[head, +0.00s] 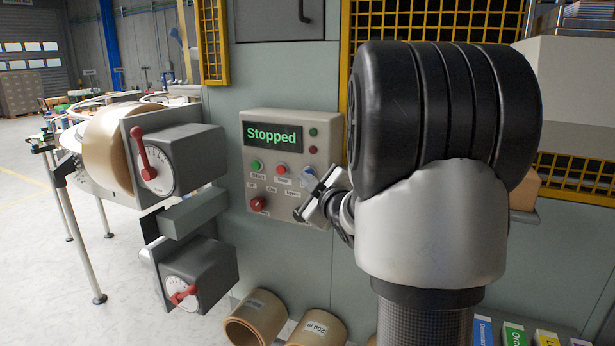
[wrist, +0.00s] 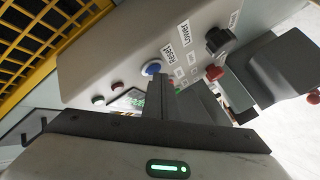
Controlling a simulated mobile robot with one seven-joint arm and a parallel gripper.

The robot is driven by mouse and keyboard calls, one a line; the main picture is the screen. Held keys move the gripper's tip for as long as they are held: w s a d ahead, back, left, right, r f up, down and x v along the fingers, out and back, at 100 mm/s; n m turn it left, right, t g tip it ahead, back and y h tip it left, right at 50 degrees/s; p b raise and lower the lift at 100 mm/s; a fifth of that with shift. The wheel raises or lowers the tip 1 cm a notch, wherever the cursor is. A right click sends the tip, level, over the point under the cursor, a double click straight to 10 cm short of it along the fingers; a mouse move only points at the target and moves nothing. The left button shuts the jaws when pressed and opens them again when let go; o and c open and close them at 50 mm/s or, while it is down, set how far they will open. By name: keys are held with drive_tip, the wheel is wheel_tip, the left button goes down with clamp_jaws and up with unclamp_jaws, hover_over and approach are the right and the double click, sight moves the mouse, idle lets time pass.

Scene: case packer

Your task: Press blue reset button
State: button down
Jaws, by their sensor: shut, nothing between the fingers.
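The blue reset button (head: 307,172) is on the right of the button row of a grey control panel (head: 290,215). In the wrist view, the blue button (wrist: 152,68) sits beside the label "Reset". My gripper (head: 318,192) is close in front of the panel's lower right part and partly covers it. In the wrist view, my gripper (wrist: 158,84) is shut and empty, with its fingertips right by the blue button. I cannot tell whether they touch it.
The panel display (head: 272,136) reads "Stopped" in green. A green button (head: 255,166) and a red button (head: 281,168) sit left of the blue one. A red knob (head: 258,204) is below. Grey boxes with red-handled dials (head: 178,160) stick out at the left.

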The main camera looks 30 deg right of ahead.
idle(0.3)
drive_tip(key=shift+s+a+b, duration=0.55)
drive_tip(key=shift+a+b, duration=0.05)
drive_tip(key=shift+a, duration=0.05)
drive_tip(key=s+a+b, duration=0.1)
drive_tip(key=a, duration=0.1)
drive_tip(key=s+a+b, duration=0.1)
drive_tip(key=s+a, duration=0.1)
idle(0.4)
idle(0.4)
